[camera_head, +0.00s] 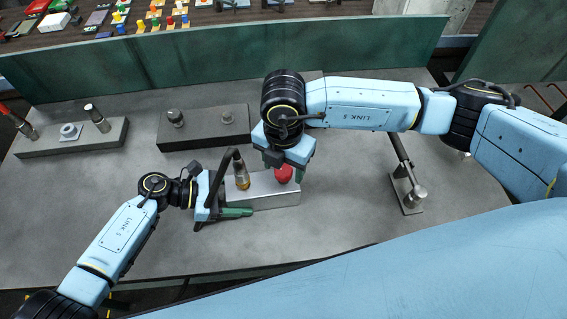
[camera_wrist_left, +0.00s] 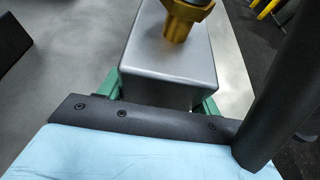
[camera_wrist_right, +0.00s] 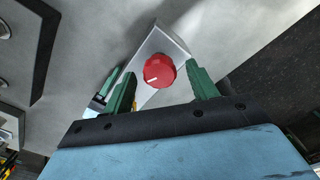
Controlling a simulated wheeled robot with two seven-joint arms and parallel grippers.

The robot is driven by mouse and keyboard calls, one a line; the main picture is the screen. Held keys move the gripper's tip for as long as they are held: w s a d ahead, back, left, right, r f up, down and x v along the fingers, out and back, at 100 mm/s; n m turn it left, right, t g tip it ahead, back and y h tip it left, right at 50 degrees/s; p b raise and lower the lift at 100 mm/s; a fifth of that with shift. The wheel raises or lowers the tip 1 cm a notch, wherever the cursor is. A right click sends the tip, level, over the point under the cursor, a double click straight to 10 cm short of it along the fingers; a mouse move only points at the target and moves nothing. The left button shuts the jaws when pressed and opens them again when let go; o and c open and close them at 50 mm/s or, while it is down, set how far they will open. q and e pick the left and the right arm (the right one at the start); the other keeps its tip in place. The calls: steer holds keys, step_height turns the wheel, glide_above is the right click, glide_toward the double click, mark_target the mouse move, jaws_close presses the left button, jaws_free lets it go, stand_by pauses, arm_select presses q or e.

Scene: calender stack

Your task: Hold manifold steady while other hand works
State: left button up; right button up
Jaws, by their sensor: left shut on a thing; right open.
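The manifold (camera_head: 262,203) is a silver metal block lying on the grey table, with a brass fitting (camera_head: 242,182) near its left end and a red knob (camera_head: 284,174) near its right end. My left gripper (camera_head: 238,207) is shut on the left end of the manifold; in the left wrist view, its green fingers sit on both sides of the block (camera_wrist_left: 172,75), below the brass fitting (camera_wrist_left: 183,20). My right gripper (camera_wrist_right: 162,88) is open above the right end. Its green fingers stand apart on either side of the red knob (camera_wrist_right: 159,70), with gaps showing.
Two dark blocks with metal fittings, one at the far left (camera_head: 75,143) and one behind the manifold (camera_head: 203,132), lie on the table. A metal stand with a rod (camera_head: 408,190) is at the right. A green panel (camera_head: 230,55) bounds the back.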

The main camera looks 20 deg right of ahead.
steer(key=c, duration=1)
steer(key=shift+n, duration=0.4)
steer(key=n, duration=0.3)
steer(key=shift+n, duration=0.4)
steer(key=n, duration=0.4)
steer(key=shift+n, duration=0.3)
steer(key=n, duration=0.4)
steer(key=shift+n, duration=2.7)
steer(key=shift+d, duration=0.1)
